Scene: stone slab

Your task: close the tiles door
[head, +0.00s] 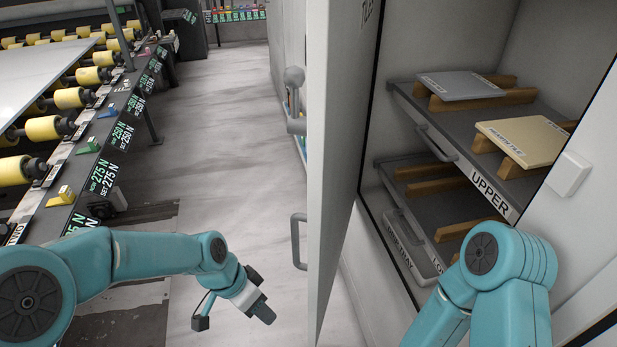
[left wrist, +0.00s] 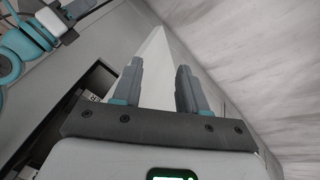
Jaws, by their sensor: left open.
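The tiles door (head: 338,120) is a tall white panel standing open, seen at a steep angle, with part of its lettering at the top. A grey bar handle (head: 297,240) sits on its left side. My left gripper (head: 266,312) is low and left of the door, apart from the handle in the head view. In the left wrist view its fingers (left wrist: 157,88) are open and apart, with a pale panel edge (left wrist: 158,55) beyond them. My right arm is in front of the cabinet; its wrist shows small at the left wrist view's top left corner, its jaws unclear.
The open cabinet holds an upper tray (head: 430,120) with a grey tile (head: 460,85) and a cream tile (head: 525,138), and a lower tray (head: 425,205) with wooden bars. A roller conveyor (head: 60,150) runs along the left. The floor (head: 230,130) between is clear.

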